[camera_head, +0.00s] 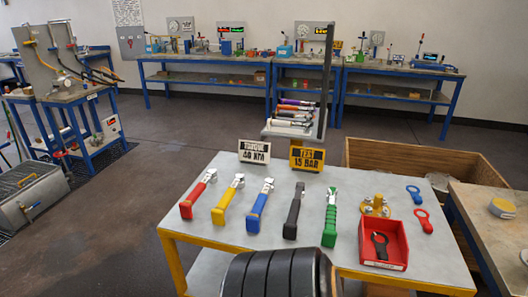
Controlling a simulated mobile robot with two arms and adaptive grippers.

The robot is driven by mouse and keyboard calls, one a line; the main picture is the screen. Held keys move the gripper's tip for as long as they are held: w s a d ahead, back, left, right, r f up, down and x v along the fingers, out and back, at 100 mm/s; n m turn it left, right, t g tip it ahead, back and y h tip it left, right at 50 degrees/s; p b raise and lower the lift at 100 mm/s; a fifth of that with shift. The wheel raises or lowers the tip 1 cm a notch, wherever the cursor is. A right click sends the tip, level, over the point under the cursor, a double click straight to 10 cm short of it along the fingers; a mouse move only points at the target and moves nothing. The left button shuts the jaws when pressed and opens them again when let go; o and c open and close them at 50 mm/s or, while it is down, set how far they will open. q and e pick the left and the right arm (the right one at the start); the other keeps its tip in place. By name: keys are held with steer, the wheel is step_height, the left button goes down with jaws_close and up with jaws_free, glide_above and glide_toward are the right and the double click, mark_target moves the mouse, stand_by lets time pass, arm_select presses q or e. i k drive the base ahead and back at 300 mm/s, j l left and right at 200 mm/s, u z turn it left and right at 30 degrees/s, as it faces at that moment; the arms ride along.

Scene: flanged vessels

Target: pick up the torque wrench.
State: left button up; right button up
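Several wrench-like tools lie in a row on the grey table (215,265) with yellow legs. From left to right their handles are red (193,200), yellow (225,206), blue (258,211), black (293,213) and green (330,221). The red, yellow and blue ones have silvery heads at their far ends. I cannot tell from looks alone which of them is the torque wrench. A white sign (254,152) reading "TORQUE 40 NM" stands behind the row, beside a yellow sign (307,159) reading "TEST 15 BAR". Neither gripper shows in this view.
A red bin (366,262) with a black ring-ended tool stands at the right, near a brass fitting (376,206) and two ring-ended tags, blue (414,193) and red (424,220). A dark ribbed cylinder (275,275) covers the table's front edge. A wooden crate (400,160) stands behind.

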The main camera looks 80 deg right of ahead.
mark_target(186, 207)
steer(key=z, duration=2)
